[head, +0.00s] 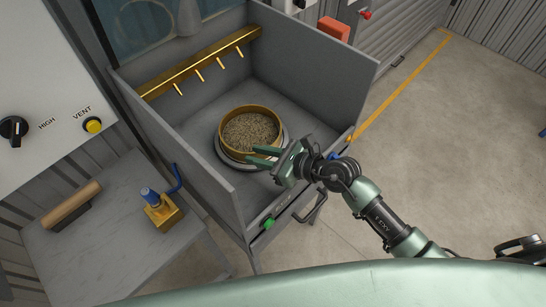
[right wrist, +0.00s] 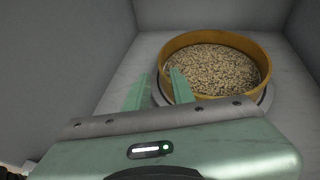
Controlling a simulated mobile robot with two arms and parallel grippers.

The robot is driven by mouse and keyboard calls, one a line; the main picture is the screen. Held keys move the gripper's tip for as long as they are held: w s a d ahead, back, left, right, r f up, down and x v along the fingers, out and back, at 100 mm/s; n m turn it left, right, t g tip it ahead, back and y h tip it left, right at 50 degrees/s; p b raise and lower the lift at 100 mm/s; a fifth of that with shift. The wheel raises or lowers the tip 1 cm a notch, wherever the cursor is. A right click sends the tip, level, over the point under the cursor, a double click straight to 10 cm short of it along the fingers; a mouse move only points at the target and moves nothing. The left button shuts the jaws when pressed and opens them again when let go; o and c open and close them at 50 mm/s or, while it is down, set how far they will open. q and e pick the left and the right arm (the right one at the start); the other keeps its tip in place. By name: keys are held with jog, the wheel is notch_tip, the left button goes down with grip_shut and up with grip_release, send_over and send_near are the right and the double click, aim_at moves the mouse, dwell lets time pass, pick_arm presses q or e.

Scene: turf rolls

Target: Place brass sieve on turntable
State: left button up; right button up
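The brass sieve (head: 224,144), a round golden ring filled with pale grains, sits level on the round grey turntable (head: 226,158) inside the booth. It also shows in the right wrist view (right wrist: 262,88), with part of the turntable rim (right wrist: 268,98) beside it. My right gripper (head: 256,155) is at the sieve's near side. In the right wrist view my right gripper (right wrist: 160,80) has its green fingers apart, with one overlapping the sieve's left wall in the picture. I cannot tell whether it touches the sieve. My left gripper is out of view.
Grey booth walls (head: 325,62) surround the sieve, with a brass pegged rail (head: 200,62) at the back. A side table (head: 105,240) holds a wooden-handled tool (head: 72,206) and a brass block with a blue knob (head: 163,212). Floor at right is clear.

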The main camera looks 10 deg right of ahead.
jog(key=v, duration=0.6)
jog(key=shift+b, duration=0.35)
dwell(1.0)
